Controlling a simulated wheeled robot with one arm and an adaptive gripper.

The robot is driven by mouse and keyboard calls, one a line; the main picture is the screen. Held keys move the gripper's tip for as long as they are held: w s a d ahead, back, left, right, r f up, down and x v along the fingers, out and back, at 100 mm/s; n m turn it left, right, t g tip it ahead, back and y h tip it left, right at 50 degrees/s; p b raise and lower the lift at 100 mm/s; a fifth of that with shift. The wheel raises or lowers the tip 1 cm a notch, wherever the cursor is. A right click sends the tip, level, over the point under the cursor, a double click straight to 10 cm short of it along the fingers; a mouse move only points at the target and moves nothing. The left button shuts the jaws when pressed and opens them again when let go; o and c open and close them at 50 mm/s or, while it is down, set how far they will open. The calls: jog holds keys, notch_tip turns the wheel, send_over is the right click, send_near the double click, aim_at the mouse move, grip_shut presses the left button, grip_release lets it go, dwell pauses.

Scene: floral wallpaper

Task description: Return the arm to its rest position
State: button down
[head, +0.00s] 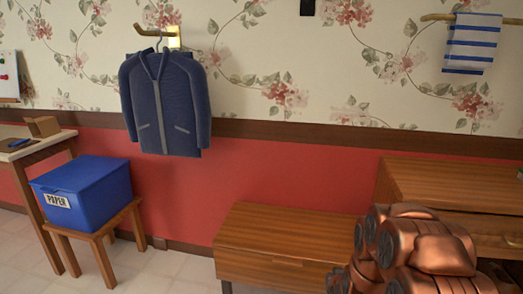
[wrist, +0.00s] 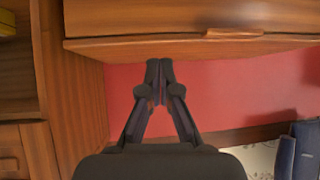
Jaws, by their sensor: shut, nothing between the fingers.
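My arm (head: 415,245) shows as copper-coloured links at the lower right of the head view, folded in front of the wooden furniture. My gripper is not visible in the head view. In the wrist view my gripper (wrist: 160,68) points up the picture with its two dark fingertips together and nothing between them. Its tips appear close to the lower edge of a wooden drawer front (wrist: 190,45); I cannot tell whether they touch it.
A low wooden bench (head: 270,240) and a taller wooden cabinet (head: 450,180) stand along the red wall. A blue paper box (head: 85,190) sits on a wooden stool (head: 95,235). A jacket (head: 165,100) and a striped towel (head: 472,45) hang above. Floor at the lower left is clear.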

jog(key=s+a+r+g, duration=0.2)
jog(key=s+r+g, duration=0.3)
jog(key=s, duration=1)
jog(key=s+a+r+n+g+y, duration=0.1)
jog(key=s+r+g, duration=0.3)
jog(key=s+r, duration=0.7)
jog(key=s+a+r+g, duration=0.2)
jog(key=s+r+g, duration=0.15)
jog(key=s, duration=1.45)
notch_tip(320, 180, up, 26)
jog(key=s+p, duration=0.1)
jog(key=p, duration=2.3)
jog(key=shift+p, duration=0.4)
jog(key=shift+f, duration=0.15)
